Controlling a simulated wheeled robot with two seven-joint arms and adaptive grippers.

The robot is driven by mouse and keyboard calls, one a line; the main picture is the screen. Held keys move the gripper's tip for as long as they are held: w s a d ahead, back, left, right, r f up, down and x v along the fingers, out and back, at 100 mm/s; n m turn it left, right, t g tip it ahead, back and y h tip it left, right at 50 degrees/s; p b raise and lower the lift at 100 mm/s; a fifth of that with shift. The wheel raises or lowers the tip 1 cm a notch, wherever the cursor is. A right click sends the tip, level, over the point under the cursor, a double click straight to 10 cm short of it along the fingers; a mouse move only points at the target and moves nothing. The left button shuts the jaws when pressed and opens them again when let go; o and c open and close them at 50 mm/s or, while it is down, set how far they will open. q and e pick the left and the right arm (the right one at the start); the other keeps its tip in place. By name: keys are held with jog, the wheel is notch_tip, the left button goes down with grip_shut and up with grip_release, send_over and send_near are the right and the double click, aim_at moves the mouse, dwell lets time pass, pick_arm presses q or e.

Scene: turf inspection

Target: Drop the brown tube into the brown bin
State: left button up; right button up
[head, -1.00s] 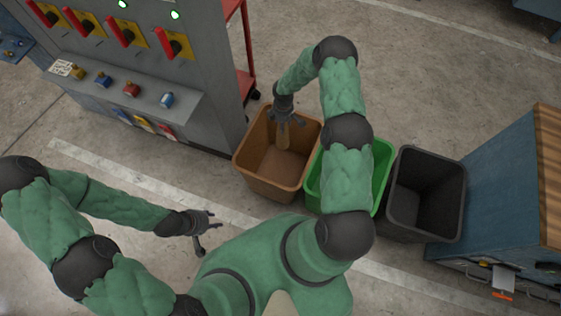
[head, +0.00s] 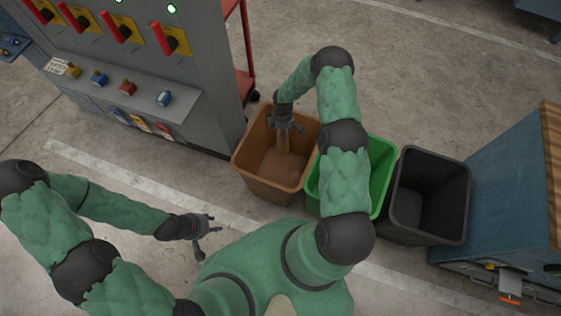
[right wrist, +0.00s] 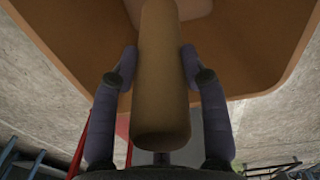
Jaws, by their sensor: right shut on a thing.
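The brown tube (head: 284,139) hangs upright over the opening of the brown bin (head: 250,178) in the head view. My right gripper (head: 284,124) is shut on the tube from above. In the right wrist view the tube (right wrist: 163,80) stands between the two fingers of my right gripper (right wrist: 160,68), with the brown bin's wall (right wrist: 235,45) beyond it. My left gripper (head: 207,235) is empty, its fingers apart, over the floor to the left of my body.
A green bin (head: 381,170) stands right of the brown bin, and a black bin (head: 440,205) right of that. A grey cabinet with red levers (head: 205,85) stands to the left. A blue bench (head: 510,190) is at the right.

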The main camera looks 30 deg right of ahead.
jog(key=o, duration=1.2)
jog(key=shift+r, duration=0.1)
notch_tip(320, 180, up, 12)
jog(key=shift+f, duration=0.1)
